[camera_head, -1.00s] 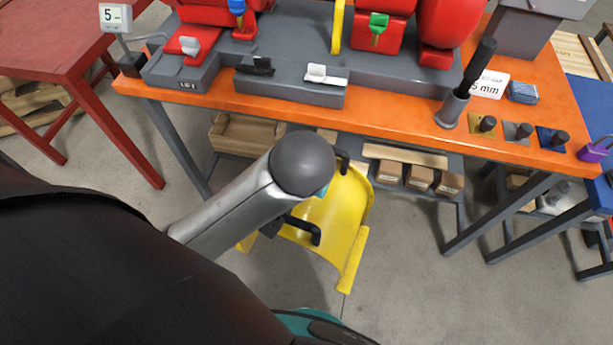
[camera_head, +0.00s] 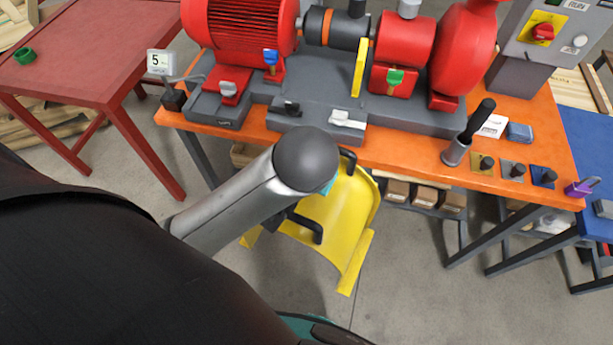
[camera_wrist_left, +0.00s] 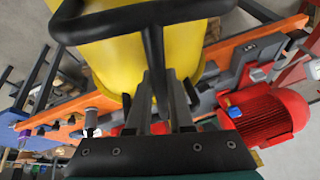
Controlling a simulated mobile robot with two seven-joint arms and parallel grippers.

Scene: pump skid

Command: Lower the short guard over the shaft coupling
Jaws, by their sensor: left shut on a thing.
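The yellow curved guard (camera_head: 345,215) with black bar handles hangs in front of the bench, below the level of its top. My left gripper (camera_wrist_left: 160,95) is shut on a black handle of the guard in the left wrist view. In the head view my arm hides the gripper and part of the guard. My right gripper is not in view.
The orange bench (camera_head: 395,156) carries the grey skid base (camera_head: 318,95). A yellow upright plate (camera_head: 360,67) stands beside the coupling. A black-handled tool in a cup (camera_head: 456,152) stands at the bench's front right. A red table (camera_head: 95,50) is at left.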

